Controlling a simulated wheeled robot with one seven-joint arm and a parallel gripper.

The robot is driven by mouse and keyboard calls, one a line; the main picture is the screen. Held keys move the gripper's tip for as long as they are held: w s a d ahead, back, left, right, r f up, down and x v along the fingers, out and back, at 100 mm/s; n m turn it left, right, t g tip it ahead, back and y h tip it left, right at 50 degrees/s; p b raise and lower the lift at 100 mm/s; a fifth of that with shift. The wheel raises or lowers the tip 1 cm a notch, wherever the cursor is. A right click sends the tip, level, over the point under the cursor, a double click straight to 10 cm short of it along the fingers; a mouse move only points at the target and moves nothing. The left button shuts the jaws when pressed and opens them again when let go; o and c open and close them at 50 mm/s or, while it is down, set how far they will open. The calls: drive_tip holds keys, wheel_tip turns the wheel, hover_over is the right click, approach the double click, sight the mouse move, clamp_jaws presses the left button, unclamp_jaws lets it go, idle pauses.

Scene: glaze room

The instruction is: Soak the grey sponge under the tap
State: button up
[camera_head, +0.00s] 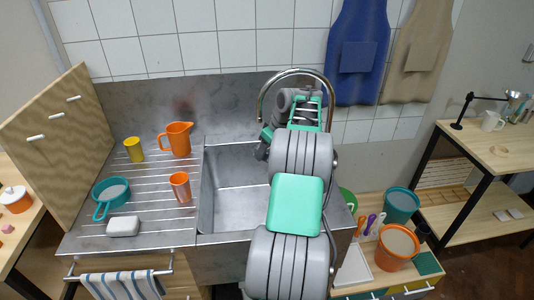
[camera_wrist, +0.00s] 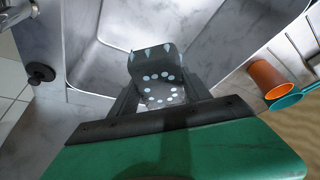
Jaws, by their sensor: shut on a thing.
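The grey sponge (camera_wrist: 155,63) is a dark grey block with pale blue drop-like marks and round pale dots. My gripper (camera_wrist: 158,88) is shut on it, one finger on each side. In the wrist view, they are over the steel sink basin (camera_wrist: 112,28). In the head view, my arm hides most of the gripper and the sponge cannot be made out clearly. The chrome tap (camera_head: 297,71) arches over the right part of the sink basin (camera_head: 240,205), behind my arm. Its outlet is hidden, and I cannot tell whether water runs.
The drainboard (camera_head: 152,205) left of the basin holds an orange jug (camera_head: 177,139), an orange cup (camera_head: 180,187), a yellow cup (camera_head: 134,150), a teal pan (camera_head: 112,193) and a whitish block (camera_head: 123,226). Buckets (camera_head: 397,247) stand to the right. The visible basin floor is clear.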

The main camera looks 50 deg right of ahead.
drive_tip(key=s+a+b, duration=0.4)
drive_tip(key=a+b, duration=0.1)
drive_tip(key=shift+s+a, duration=0.15)
drive_tip(key=shift+a, duration=0.1)
idle(1.2)
drive_tip(key=s+a+r, duration=0.3)
drive_tip(key=a+r, duration=0.1)
drive_tip(key=shift+p, duration=0.3)
idle(0.7)
